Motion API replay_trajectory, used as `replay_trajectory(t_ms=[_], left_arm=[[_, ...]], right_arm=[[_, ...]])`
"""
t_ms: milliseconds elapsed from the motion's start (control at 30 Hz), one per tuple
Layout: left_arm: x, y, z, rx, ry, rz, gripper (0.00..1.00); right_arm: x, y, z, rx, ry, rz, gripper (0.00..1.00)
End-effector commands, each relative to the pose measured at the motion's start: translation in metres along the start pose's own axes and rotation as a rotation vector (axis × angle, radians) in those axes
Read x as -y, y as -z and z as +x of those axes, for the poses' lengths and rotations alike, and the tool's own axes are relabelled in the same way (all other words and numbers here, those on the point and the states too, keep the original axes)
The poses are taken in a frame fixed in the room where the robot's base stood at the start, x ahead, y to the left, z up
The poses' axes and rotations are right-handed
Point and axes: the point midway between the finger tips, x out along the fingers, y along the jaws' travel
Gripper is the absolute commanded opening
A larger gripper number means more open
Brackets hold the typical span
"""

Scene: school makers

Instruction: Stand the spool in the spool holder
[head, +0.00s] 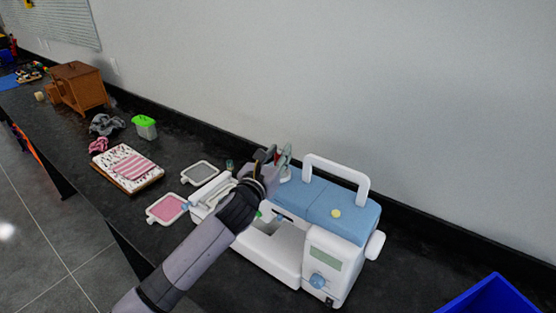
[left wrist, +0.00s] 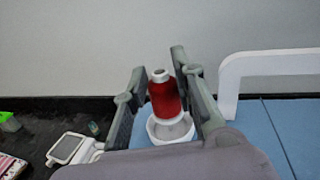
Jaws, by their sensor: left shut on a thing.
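The spool (left wrist: 164,95) is red thread on a white core and stands upright between the two fingers of my left gripper (left wrist: 160,92). The gripper is shut on it. In the head view my left gripper (head: 278,160) is over the left end of the blue-topped sewing machine (head: 335,203) and largely hides the spool. The white cup-shaped spool holder (left wrist: 170,134) shows right under the spool in the left wrist view. The spool's lower end overlaps the cup's rim; I cannot tell whether it rests inside or hangs just above. My right gripper is not in view.
The machine's white carry handle (head: 337,178) rises just right of the gripper. Small framed pads, one pink (head: 166,209) and one grey (head: 199,173), lie left of the machine. A blue bin (head: 492,297) is at the lower right. A wall runs close behind.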

Motion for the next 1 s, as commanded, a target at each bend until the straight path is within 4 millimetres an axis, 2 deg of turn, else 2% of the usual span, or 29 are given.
replay_trajectory(t_ms=[33, 167, 667, 700, 1000], left_arm=[[0.000, 0.010, 0.000, -0.005, -0.002, -0.003, 0.04], [-0.001, 0.021, 0.000, -0.002, -0.001, -0.001, 0.04], [-0.002, 0.029, 0.000, -0.001, -0.001, 0.000, 0.04], [-0.002, 0.028, 0.000, -0.001, -0.001, 0.000, 0.27], [-0.002, 0.028, 0.000, -0.001, -0.001, 0.000, 0.45]], right_arm=[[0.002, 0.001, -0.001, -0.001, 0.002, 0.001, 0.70], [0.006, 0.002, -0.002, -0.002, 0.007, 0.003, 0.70], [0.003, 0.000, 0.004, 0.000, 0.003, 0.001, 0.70], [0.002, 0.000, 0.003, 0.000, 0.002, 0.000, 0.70], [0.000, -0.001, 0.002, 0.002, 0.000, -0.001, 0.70]])
